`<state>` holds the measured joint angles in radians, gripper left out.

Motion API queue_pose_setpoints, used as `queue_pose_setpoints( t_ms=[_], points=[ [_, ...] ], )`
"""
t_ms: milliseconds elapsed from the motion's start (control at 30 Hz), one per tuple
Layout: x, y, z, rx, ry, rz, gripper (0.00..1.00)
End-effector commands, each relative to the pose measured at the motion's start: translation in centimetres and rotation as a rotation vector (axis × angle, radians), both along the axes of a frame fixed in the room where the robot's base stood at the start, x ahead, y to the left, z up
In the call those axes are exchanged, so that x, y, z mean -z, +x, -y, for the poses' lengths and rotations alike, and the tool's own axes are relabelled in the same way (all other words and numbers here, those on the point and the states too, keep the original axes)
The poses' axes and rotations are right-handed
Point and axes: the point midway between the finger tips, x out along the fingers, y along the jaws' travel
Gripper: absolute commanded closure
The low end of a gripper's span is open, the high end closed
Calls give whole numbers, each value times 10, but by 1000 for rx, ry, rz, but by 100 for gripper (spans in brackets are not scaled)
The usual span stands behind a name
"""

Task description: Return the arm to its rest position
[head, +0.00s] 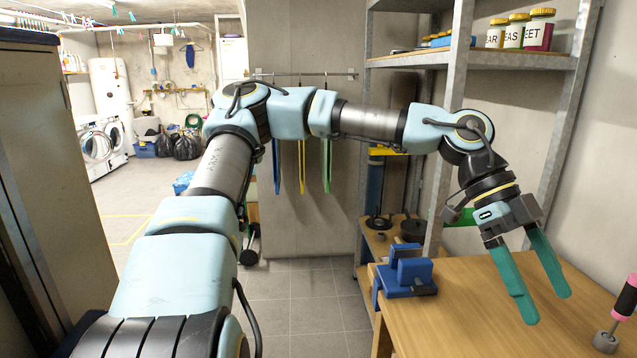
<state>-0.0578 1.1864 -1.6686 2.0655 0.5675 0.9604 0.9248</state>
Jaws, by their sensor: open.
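My arm reaches from the lower left, up across the middle of the head view, and over to the right. My gripper (543,308) hangs at its end, with two green fingers spread apart and pointing down. It is open, and nothing shows between the fingers. It is above the wooden workbench (455,325) at the right. The fingertips look close to the bench top, but I cannot tell the exact gap.
A blue vise (405,275) sits at the bench's left edge. A pink-and-black handled tool (625,300) stands at the right. Metal shelving (480,58) holding labelled jars (540,30) rises behind. Tiled floor (305,310) is open between.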

Motion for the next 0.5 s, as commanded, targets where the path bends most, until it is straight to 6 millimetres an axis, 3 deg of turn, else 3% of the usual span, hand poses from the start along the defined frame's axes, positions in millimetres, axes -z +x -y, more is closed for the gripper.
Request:
queue_pose_setpoints(
  t_ms=[267, 500],
  points=[
    [37, 0, -14, -78, 152, 22, 0],
    [85, 11, -43, -236, 367, 57, 0]
  ],
)
